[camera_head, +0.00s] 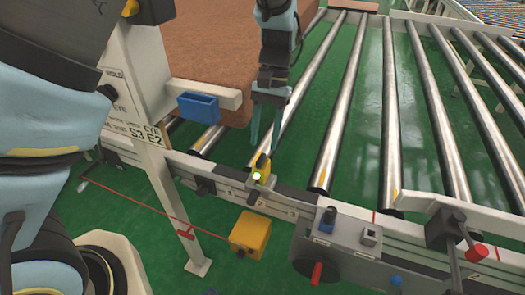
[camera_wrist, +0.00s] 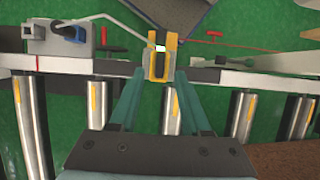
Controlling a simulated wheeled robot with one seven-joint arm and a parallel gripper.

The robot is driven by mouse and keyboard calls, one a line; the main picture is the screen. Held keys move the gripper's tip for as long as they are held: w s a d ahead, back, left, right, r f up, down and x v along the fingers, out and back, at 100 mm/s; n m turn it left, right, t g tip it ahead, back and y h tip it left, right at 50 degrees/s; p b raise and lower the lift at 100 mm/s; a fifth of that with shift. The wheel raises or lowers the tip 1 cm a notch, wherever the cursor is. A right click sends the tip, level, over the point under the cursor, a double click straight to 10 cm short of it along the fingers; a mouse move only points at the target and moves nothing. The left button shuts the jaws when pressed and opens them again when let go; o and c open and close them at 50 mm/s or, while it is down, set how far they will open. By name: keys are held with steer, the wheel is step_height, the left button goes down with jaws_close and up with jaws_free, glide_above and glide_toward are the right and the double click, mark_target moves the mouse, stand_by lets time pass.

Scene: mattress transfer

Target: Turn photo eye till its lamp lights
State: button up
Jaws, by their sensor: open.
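The photo eye (camera_head: 260,168) is a small yellow block on the conveyor's side rail, and a green lamp glows on its near face. It also shows in the wrist view (camera_wrist: 154,67) as a yellow body in a bracket, with a bright white spot. My gripper (camera_head: 266,140) hangs just above and behind it, pointing down. In the wrist view its two teal fingers (camera_wrist: 157,84) are spread apart, with their tips just short of the photo eye. Nothing is between the fingers. Whether a tip touches the photo eye cannot be told.
A yellow box (camera_head: 250,235) hangs below the rail. A grey control box (camera_head: 345,240) with knobs stands to the right. A blue block (camera_head: 198,107) sits on a white bar at left, near a large brown mattress (camera_head: 212,45). Metal rollers (camera_head: 390,120) fill the right.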

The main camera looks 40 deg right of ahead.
steer(key=b+v, duration=0.1)
steer(key=v, duration=0.5)
steer(key=shift+r, duration=0.3)
steer(key=shift+d, duration=0.15)
